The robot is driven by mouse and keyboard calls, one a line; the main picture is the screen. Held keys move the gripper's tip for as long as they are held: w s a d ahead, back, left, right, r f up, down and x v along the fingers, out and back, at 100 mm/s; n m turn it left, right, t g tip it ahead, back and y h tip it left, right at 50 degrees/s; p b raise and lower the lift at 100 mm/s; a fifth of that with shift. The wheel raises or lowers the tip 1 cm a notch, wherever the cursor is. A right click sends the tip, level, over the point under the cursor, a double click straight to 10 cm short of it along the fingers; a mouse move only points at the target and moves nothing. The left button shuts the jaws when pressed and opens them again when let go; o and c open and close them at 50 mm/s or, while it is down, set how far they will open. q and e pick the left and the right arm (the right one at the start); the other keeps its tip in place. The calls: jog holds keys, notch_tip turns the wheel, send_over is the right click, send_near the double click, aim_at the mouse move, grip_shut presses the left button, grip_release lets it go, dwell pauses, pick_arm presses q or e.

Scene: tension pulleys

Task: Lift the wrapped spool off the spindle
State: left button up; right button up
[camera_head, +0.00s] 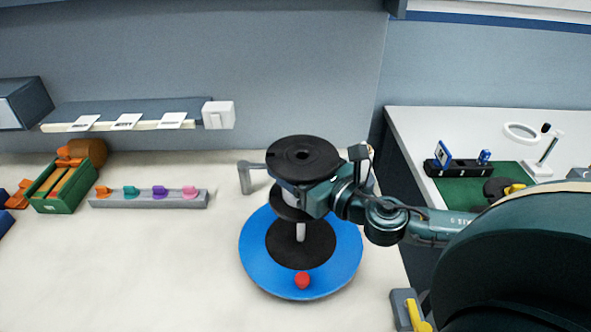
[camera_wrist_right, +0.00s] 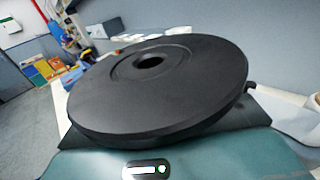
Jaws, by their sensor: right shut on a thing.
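The wrapped spool (camera_head: 302,154) has a wide black top flange with a centre hole and a smaller-looking black lower flange. My right gripper (camera_head: 312,197) is shut on it from the right, between the flanges. The pale spindle post (camera_head: 300,232) shows below the lower flange, standing on a black disc (camera_head: 284,243) on a round blue base (camera_head: 256,262). The spool is held above the disc with a clear gap. Whether the post's tip is still inside the spool is hidden. In the right wrist view the top flange (camera_wrist_right: 110,95) fills the middle, slightly tilted. My left gripper is not in view.
A red knob (camera_head: 302,281) sits on the blue base's front. A grey bracket (camera_head: 246,178) stands behind left. A grey rack (camera_head: 150,200) with coloured clips and a green box (camera_head: 62,200) are further left. The table's front left is clear. A second bench (camera_head: 420,122) is at right.

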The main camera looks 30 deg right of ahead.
aim_at(296, 151)
jog(key=shift+r, duration=0.3)
jog(key=shift+r, duration=2)
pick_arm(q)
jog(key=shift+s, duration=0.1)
